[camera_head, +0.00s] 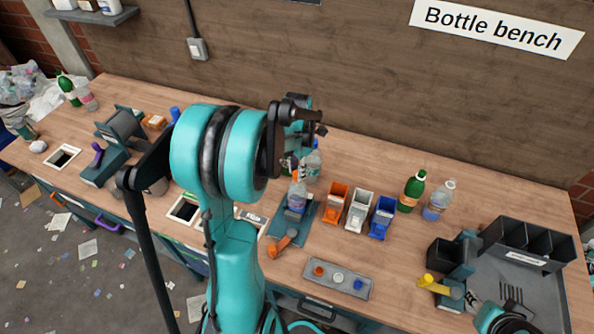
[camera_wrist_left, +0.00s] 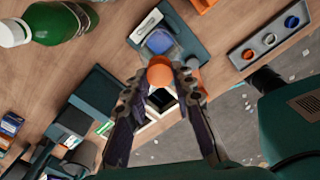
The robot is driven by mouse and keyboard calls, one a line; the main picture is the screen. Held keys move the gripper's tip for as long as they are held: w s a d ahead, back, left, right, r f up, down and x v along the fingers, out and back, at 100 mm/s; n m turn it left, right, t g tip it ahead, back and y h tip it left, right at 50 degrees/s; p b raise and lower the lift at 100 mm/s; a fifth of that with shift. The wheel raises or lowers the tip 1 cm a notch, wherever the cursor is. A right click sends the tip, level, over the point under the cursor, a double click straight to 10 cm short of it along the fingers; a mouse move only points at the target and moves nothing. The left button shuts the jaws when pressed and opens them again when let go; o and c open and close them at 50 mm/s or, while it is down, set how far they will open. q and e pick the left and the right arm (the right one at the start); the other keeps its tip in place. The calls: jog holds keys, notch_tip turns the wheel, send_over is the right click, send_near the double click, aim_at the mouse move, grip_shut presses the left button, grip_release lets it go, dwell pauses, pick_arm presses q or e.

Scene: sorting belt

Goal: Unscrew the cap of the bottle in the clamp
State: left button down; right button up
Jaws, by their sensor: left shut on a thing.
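The clamp (camera_head: 275,222) stands mid-bench with an orange lever (camera_head: 283,243). A clear bottle with a bluish lower part (camera_head: 296,197) stands upright in it; the clamp (camera_wrist_left: 196,40) and the bottle's blue part (camera_wrist_left: 160,42) also show in the left wrist view. My left gripper (camera_wrist_left: 160,75) is shut on a round orange cap (camera_wrist_left: 159,70). In the head view it is above the clamp and mostly hidden by my own arm. I cannot tell whether the cap still sits on the bottle's neck.
A grey tray (camera_head: 320,288) with orange, white and blue caps lies in front. Orange (camera_head: 335,196), white (camera_head: 359,211) and blue (camera_head: 381,219) bins stand right of the clamp. A green bottle (camera_head: 411,192) and a clear bottle (camera_head: 438,200) stand behind. A green bottle (camera_wrist_left: 60,22) is near my left gripper.

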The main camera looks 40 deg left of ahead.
pick_arm(q)
jog(key=shift+n, duration=0.5)
jog(key=n, duration=0.5)
jog(key=c, duration=1.2)
grip_release()
